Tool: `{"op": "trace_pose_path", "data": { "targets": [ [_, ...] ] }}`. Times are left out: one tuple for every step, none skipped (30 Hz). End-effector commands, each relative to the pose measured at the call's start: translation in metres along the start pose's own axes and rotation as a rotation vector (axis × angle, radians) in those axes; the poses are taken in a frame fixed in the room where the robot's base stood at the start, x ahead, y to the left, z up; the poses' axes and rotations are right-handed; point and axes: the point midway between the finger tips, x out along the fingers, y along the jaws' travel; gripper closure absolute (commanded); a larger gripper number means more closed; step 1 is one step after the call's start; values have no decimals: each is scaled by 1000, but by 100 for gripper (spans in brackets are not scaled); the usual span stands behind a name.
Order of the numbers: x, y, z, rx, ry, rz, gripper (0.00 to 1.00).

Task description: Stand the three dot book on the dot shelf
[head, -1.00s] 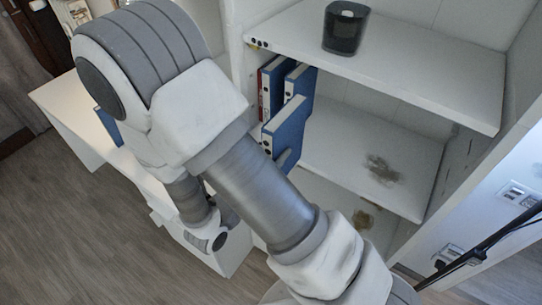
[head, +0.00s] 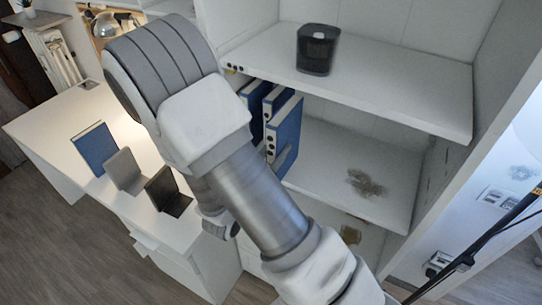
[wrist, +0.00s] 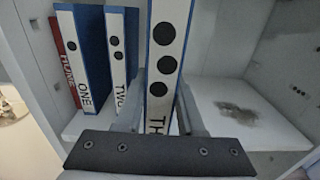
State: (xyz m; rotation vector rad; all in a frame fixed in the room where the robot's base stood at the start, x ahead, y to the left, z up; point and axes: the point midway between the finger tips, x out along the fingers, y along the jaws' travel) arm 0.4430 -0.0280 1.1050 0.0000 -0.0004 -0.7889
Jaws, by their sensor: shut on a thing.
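The three dot book (wrist: 163,60) is blue with a white spine bearing three black dots, upright in the wrist view. My gripper (wrist: 160,115) is shut on its spine, one finger on each side. In the head view the book (head: 288,135) shows at the front left of the dot shelf (head: 330,150), below a board edge marked with dots. Books ONE (wrist: 86,60) and TWO (wrist: 118,55) stand to its left, with a gap beside TWO. My arm hides most of the gripper in the head view. I cannot tell whether the book's bottom touches the shelf.
A red book (wrist: 66,65) stands at the far left of the row. The shelf to the right is clear apart from a brown stain (head: 365,184). A black device (head: 317,48) sits above. Another blue book (head: 94,147) and two bookends are on the desk.

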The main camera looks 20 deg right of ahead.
Motion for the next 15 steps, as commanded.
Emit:
{"op": "trace_pose_path", "data": {
  "targets": [
    [6, 0, 1, 2, -4, -4, 100],
    [8, 0, 1, 2, -5, -4, 100],
    [12, 0, 1, 2, -5, -3, 100],
    [15, 0, 1, 2, -5, -3, 100],
    [18, -1, 1, 2, -4, -4, 100],
    [22, 0, 1, 1, -4, -3, 100],
    [25, 0, 1, 1, -4, -3, 100],
    [28, -1, 1, 1, -4, -3, 100],
    [31, 0, 1, 1, -5, -3, 100],
    [34, 0, 1, 2, -5, -3, 100],
    [37, 0, 1, 2, -5, -3, 100],
    [41, 0, 1, 1, -5, -4, 100],
    [44, 0, 1, 1, -4, -3, 100],
    [46, 0, 1, 1, -4, -2, 100],
    [50, -1, 1, 1, -4, -3, 100]
  ]
}}
